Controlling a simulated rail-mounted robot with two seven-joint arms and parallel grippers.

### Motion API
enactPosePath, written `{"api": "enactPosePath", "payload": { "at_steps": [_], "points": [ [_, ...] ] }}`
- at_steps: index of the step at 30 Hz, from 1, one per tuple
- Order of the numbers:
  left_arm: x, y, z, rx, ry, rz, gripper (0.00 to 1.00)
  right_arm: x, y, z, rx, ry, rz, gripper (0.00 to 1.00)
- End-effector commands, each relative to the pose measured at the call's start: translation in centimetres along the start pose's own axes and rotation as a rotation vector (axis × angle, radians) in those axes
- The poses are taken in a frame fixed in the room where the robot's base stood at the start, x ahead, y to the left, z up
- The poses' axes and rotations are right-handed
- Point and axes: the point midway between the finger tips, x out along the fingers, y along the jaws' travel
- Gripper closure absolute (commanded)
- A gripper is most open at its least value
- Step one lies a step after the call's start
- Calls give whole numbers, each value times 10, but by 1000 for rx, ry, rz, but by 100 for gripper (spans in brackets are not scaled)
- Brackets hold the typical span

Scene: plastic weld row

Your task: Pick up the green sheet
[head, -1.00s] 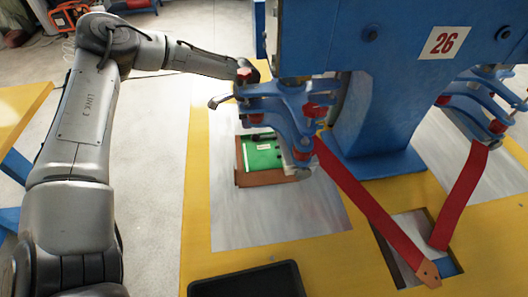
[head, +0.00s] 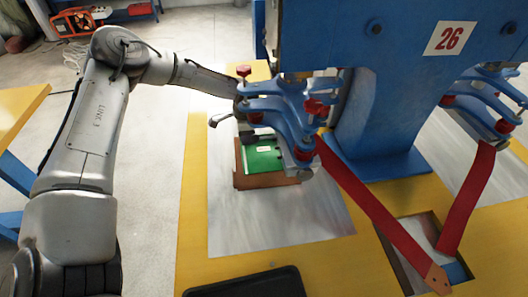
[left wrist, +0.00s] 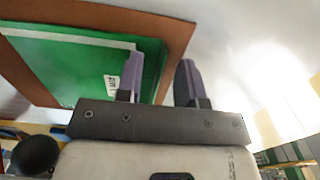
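The green sheet (head: 263,160) lies on a brown board (head: 240,181) on the metal plate under the blue press head. It carries a small white label. In the left wrist view the green sheet (left wrist: 70,66) fills the upper left, with the brown board (left wrist: 180,38) showing past its edge. My left gripper (left wrist: 160,80) is open and empty. One finger overlaps the sheet in the picture and the other is past its edge; I cannot tell whether either touches. In the head view the press head and dark parts hide most of this gripper. My right gripper is not in view.
The blue press head (head: 290,105) with red knobs hangs close over the sheet. A red strap (head: 375,202) runs down to the right. A black tray (head: 245,284) is at the front edge. The metal plate (head: 265,225) in front of the board is bare.

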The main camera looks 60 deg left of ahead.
Motion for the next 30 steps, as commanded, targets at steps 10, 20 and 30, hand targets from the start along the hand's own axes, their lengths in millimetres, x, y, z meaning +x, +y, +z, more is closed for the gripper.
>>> {"api": "enactPosePath", "payload": {
  "at_steps": [10, 20, 30],
  "points": [
    [0, 0, 0, -1, 0, 0, 94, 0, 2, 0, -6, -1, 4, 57],
    [0, 0, 0, -1, 0, 1, 100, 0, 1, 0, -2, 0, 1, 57],
    [-9, 0, 0, -1, 1, 1, 100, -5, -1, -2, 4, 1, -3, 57]
  ]
}}
